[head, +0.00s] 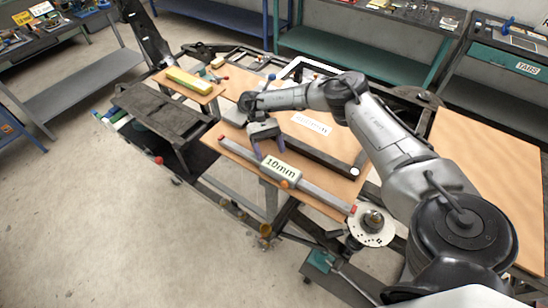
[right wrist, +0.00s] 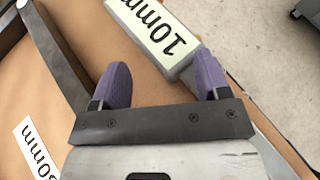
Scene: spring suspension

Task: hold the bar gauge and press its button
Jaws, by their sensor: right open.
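The bar gauge (head: 318,188) is a long grey bar with red ends, lying slantwise along the front edge of the wooden table top. Its pale display reads "10mm", and an orange round part, perhaps the button, sits just below the display. My right gripper (head: 269,149) is open above the bar, just behind and left of the display. In the right wrist view, its purple fingers (right wrist: 163,82) are apart with the display end of the gauge (right wrist: 158,30) ahead of them, nearer the right finger. Nothing is held. My left gripper is not visible.
A dark bar (head: 320,157) lies behind the gauge, near a "50mm" label (head: 311,123). A yellow block (head: 189,82) lies at the far left of the table. A round metal disc (head: 371,226) stands beyond the gauge's right end.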

